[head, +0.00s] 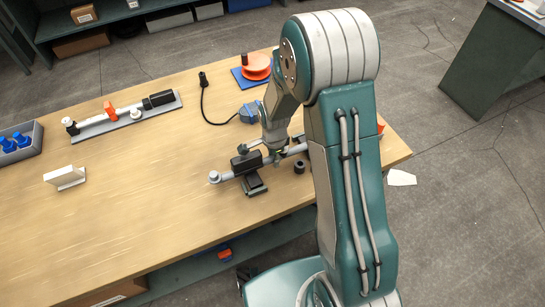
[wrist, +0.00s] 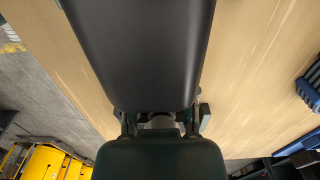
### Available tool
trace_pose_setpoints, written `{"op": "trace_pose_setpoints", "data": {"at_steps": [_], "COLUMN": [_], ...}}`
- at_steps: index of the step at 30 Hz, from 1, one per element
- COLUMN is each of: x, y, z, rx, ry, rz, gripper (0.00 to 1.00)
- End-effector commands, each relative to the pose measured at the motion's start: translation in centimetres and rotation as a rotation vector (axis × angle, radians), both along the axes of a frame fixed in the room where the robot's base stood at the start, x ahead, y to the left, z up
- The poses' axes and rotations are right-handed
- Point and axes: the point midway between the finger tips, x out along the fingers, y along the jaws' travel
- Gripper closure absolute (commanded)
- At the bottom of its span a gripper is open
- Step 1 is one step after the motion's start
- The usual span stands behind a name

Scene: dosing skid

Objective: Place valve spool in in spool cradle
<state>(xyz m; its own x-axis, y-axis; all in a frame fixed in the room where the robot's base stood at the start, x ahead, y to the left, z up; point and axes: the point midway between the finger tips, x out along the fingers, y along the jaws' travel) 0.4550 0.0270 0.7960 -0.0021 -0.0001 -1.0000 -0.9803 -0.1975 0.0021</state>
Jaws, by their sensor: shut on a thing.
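The valve spool (head: 229,176) is a long grey pipe with a black block on it and a round grey end at left. My gripper (head: 277,157) is shut on its grey pipe, just right of the black block. In the wrist view the black block (wrist: 145,50) fills the top middle, and my gripper (wrist: 160,122) closes around the pipe behind it. A dark stand (head: 256,188), which looks like the spool cradle, is on the table below the black block. I cannot tell whether the spool touches it. My arm hides part of the spool's right end.
A grey plate (head: 150,112) with a similar pipe assembly lies at back left. A white bracket (head: 64,178) and a tray of blue parts (head: 22,150) are at left. A black ring (head: 299,167) stands close right of my gripper. The table's front left is clear.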

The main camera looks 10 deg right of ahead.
Motion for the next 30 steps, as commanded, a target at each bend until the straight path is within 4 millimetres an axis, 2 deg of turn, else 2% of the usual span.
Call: {"op": "trace_pose_setpoints", "data": {"at_steps": [18, 19, 21, 30], "x": [0.07, 0.08, 0.07, 0.04], "y": [0.12, 0.11, 0.11, 0.17], "z": [-0.95, -0.91, -0.91, -0.94], "rx": [-0.001, -0.001, -0.001, -0.002], "ry": [-0.001, -0.002, -0.002, 0.000], "rz": [0.001, 0.001, 0.001, 0.001], "gripper": [1.00, 0.51, 0.25, 0.25]}}
